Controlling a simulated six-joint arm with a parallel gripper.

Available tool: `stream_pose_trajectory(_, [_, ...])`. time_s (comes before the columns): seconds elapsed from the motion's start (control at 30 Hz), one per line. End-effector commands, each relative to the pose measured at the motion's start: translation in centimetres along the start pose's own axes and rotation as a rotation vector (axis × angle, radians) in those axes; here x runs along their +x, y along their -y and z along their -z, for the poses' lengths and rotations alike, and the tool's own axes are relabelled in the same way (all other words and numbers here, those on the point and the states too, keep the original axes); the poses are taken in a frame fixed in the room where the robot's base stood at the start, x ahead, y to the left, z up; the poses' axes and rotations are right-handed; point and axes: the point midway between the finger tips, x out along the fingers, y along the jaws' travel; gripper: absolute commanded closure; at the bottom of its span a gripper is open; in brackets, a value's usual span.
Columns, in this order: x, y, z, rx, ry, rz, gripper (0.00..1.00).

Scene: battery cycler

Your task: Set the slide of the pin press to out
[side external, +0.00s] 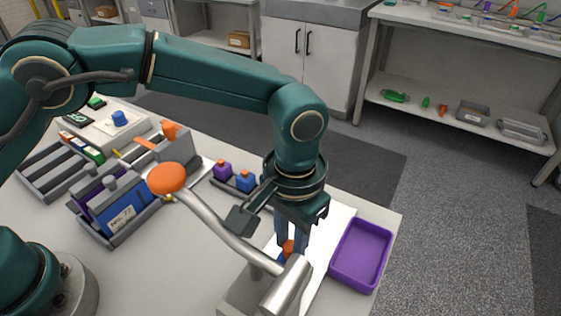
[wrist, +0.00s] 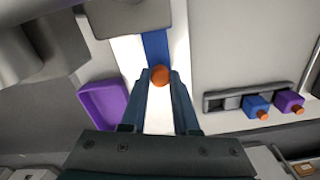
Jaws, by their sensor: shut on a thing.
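The pin press stands at the front, with a grey metal lever (side external: 225,232) ending in an orange ball (side external: 166,178). My gripper (side external: 290,238) points down over the slide. In the wrist view its fingertips (wrist: 160,78) are shut on the orange knob, one on each side. The lever and press body hide part of the slide in the side external view.
A purple tray (side external: 361,254) lies right of the press. A dark rack (side external: 233,183) with a purple and a blue block stands behind it. The lever passes close in front of my gripper.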

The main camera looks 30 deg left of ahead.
Motion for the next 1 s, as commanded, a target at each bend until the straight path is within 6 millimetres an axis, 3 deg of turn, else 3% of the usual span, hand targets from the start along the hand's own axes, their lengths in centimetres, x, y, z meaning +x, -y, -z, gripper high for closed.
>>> stream_pose_trajectory(0.33, [-0.1, 0.7, 3.2, -0.002, -0.01, -0.007, 1.0])
stream_pose_trajectory(0.77, [-0.2, 0.9, 3.6, 0.0, -0.011, -0.006, 1.0])
stream_pose_trajectory(0.8, [-0.2, 0.9, 3.6, 0.0, -0.011, -0.006, 0.64])
stream_pose_trajectory(0.87, [-0.2, 0.9, 3.6, 0.0, -0.011, -0.006, 0.41])
stream_pose_trajectory(1.0, [-0.1, 0.9, 3.6, 0.0, -0.008, -0.004, 0.41])
